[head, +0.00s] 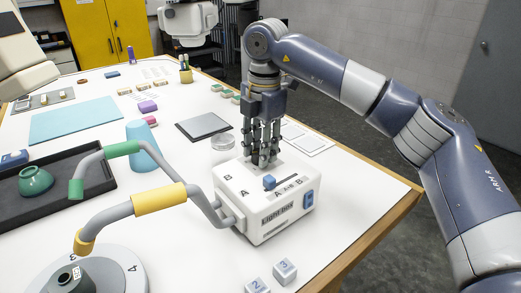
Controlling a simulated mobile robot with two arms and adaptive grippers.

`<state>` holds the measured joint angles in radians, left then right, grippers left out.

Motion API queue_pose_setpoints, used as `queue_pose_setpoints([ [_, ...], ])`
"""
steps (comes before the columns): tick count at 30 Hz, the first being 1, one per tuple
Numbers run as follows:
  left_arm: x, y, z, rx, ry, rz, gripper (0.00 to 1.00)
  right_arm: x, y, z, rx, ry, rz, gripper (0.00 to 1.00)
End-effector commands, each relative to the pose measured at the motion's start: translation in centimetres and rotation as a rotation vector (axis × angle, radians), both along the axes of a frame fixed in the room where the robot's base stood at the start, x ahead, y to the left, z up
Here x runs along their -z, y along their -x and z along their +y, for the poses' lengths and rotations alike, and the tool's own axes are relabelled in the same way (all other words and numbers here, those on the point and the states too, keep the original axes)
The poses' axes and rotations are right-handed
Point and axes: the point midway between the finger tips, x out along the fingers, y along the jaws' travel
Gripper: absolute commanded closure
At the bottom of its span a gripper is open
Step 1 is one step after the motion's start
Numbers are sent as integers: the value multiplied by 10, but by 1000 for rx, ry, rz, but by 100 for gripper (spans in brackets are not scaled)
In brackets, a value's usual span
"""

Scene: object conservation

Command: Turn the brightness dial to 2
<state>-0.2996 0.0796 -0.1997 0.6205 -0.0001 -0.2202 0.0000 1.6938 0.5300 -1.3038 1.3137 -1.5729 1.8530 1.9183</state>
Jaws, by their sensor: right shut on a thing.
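A white light box (291,225) stands on the table right of centre, with a blue slider knob (269,181) on top and a blue switch (309,200) on its side. My right gripper (262,160) points straight down at the back of the box's top. It is shut on a small part there, mostly hidden by the fingers. A round grey dial (125,272) with a raised dark centre lies at the lower left, cut off by the frame edge. My left gripper is not in view.
Bent grey bars with a green grip (122,149) and a yellow grip (159,199) reach left from the box. A clear jar (223,149) stands behind it. Numbered cubes (285,271) lie in front. A dark tray (50,212) holds a green pot (35,181).

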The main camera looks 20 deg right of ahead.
Motion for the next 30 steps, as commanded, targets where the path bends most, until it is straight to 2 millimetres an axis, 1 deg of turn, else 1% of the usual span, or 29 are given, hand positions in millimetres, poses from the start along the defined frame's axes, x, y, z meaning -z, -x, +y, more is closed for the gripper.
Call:
queue_pose_setpoints([
  [6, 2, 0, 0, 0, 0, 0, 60, 0, 0, 0, 32, 1, -2, 91],
  [17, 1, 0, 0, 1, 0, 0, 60, -1, 0, 0, 35, 1, -2, 91],
  [18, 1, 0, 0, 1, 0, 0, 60, -1, 0, 0, 34, 0, -1, 63],
  [20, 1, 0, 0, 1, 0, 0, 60, -1, 0, 0, 34, 0, -1, 49],
  [21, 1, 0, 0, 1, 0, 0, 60, -1, 0, 0, 34, 0, -1, 47],
  [28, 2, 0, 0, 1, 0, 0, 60, 0, 0, 0, 34, 1, 0, 47],
  [30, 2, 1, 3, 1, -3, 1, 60, -1, 0, 0, 33, 1, 0, 47],
])
